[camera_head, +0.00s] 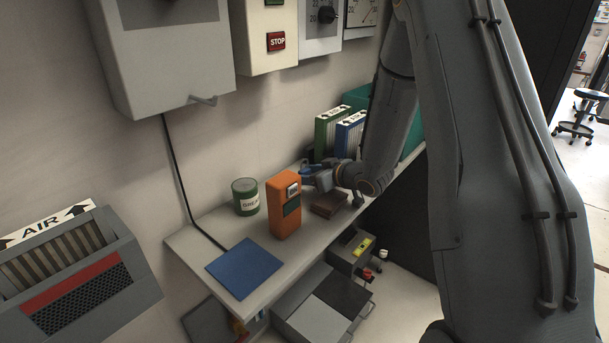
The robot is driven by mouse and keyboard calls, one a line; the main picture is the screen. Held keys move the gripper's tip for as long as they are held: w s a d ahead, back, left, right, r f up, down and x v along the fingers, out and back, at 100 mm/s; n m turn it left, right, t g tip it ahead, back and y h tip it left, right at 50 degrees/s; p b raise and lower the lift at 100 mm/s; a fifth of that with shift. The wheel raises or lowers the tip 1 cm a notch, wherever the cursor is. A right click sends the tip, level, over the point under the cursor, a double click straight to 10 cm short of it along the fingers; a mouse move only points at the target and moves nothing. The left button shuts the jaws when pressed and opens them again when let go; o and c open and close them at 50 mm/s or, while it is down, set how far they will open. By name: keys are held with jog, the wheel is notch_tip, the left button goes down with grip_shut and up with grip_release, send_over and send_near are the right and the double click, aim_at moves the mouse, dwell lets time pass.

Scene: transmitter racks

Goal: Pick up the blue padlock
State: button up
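My gripper (316,180) is low over the shelf (214,236), behind and right of an orange handheld device. A small blue item (306,170), which looks like the blue padlock, shows at the fingertips. It is small and partly covered, so I cannot tell whether the fingers touch it or are closed around it. My arm hides part of the shelf's right end.
The orange device (284,207) stands upright next to a green can (245,197). A blue mat (244,267) lies at the near end. A brown block (328,204) sits below my gripper. Grey boxes (318,318) are below.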

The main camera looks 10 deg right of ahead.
jog(key=c, duration=1.1)
notch_tip(320, 180, up, 10)
